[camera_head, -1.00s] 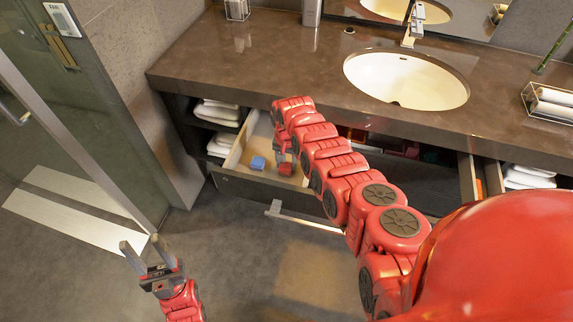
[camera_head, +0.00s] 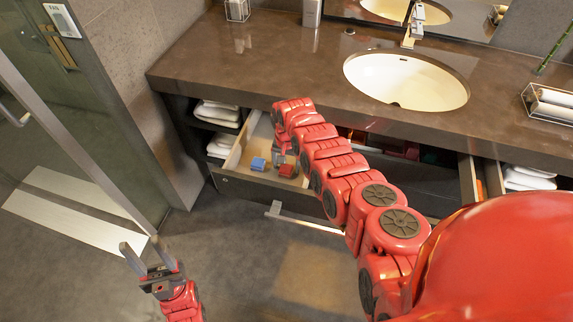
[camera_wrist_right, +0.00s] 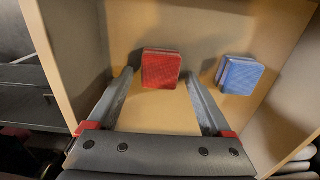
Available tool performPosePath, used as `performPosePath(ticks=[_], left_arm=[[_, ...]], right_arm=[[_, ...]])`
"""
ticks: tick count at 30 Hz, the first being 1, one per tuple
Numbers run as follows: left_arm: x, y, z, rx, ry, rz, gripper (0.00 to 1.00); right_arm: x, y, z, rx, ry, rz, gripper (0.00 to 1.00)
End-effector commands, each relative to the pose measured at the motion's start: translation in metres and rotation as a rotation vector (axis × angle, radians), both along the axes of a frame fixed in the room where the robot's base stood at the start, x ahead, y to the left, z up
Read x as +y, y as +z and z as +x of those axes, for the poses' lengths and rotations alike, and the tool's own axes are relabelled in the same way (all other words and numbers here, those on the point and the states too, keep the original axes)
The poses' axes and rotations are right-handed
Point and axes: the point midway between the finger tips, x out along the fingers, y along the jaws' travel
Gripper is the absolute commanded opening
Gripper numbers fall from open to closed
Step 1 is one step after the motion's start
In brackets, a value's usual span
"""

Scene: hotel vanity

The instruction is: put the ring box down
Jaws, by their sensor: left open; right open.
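A small red box (camera_head: 286,170) sits in the open drawer (camera_head: 237,153). In the right wrist view the red box (camera_wrist_right: 161,69) is between the tips of my right gripper (camera_wrist_right: 158,76), with a gap on each side. The fingers are open, and the box appears to rest on the drawer floor. A small blue box (camera_head: 258,164) lies to its left in the head view; it shows to the right in the right wrist view (camera_wrist_right: 240,75). My left gripper (camera_head: 141,249) is open and empty above the floor. Which box is the ring box is not marked.
The drawer walls (camera_wrist_right: 66,60) stand close around my right gripper. The dark countertop (camera_head: 250,60) with a sink (camera_head: 405,80) overhangs behind the drawer. Folded towels (camera_head: 218,112) are on shelves to the left. A glass door (camera_head: 80,110) stands at the far left.

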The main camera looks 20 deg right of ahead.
Motion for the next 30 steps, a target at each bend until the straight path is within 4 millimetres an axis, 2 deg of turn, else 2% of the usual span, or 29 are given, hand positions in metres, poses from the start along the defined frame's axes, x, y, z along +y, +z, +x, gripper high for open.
performPosePath(ticks=[8, 14, 22, 30], left_arm=[[0.000, 0.015, 0.000, 0.000, 0.000, 0.000, 0.50], [0.000, 0.009, 0.000, 0.000, 0.000, 0.000, 0.50], [0.000, 0.000, 0.000, 0.000, 0.000, 0.000, 0.50], [0.000, -0.002, 0.000, 0.000, 0.000, 0.000, 0.50]], right_arm=[[0.000, 0.035, 0.001, -0.004, -0.003, 0.003, 0.84], [0.000, 0.060, 0.001, -0.005, -0.002, 0.002, 0.84], [0.000, 0.104, 0.002, -0.007, 0.000, 0.000, 0.84], [0.000, 0.119, 0.000, 0.000, 0.000, 0.000, 0.84]])
